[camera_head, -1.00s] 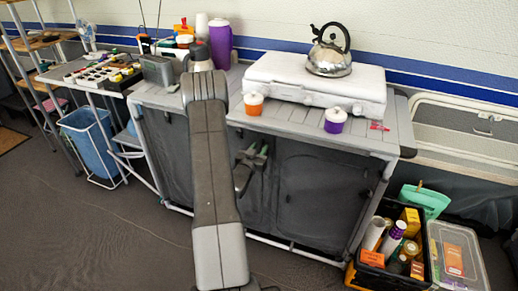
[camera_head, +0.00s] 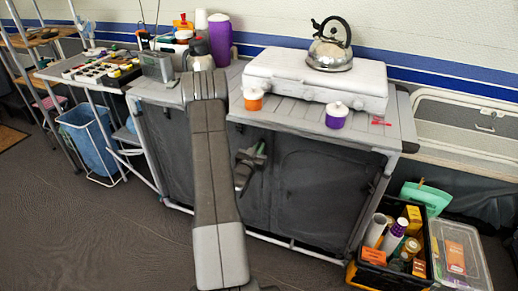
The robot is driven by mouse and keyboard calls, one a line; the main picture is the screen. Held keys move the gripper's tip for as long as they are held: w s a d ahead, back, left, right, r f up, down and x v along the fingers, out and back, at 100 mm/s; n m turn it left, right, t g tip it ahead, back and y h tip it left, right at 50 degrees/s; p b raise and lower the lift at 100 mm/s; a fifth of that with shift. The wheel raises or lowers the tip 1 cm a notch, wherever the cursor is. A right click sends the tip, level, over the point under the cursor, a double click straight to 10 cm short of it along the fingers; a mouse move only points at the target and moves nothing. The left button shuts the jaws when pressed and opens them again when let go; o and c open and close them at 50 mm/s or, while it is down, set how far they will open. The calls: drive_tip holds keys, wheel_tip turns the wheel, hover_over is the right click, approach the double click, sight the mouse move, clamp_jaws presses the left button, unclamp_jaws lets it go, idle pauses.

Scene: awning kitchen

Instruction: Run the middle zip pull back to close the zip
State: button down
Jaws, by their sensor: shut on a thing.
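The grey fabric cupboard (camera_head: 318,195) stands under the slatted worktop, with dark zipped door panels across its front. My gripper (camera_head: 250,166) is at the cupboard front, near the middle, just right of my arm. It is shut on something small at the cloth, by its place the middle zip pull. The pull itself is too small and too covered by the fingers to make out. My arm hides part of the cupboard front to the left of the gripper. How far the zip is closed cannot be told.
A white stove case (camera_head: 316,88) with a kettle (camera_head: 330,48) stands on the worktop. Orange-and-white (camera_head: 253,99) and purple-and-white (camera_head: 337,117) pots stand at its front edge. A black crate (camera_head: 376,273) of goods stands on the floor at right. Floor in front is clear.

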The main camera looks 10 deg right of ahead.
wheel_tip(320, 180, down, 55)
drive_tip(key=b, duration=2.5)
drive_tip(key=shift+f, duration=0.1)
drive_tip(key=c, duration=1.5)
unclamp_jaws()
drive_tip(key=p+v, duration=0.4)
drive_tip(key=v, duration=0.9)
drive_tip(key=shift+s+a, duration=0.25)
drive_tip(key=shift+s, duration=0.05)
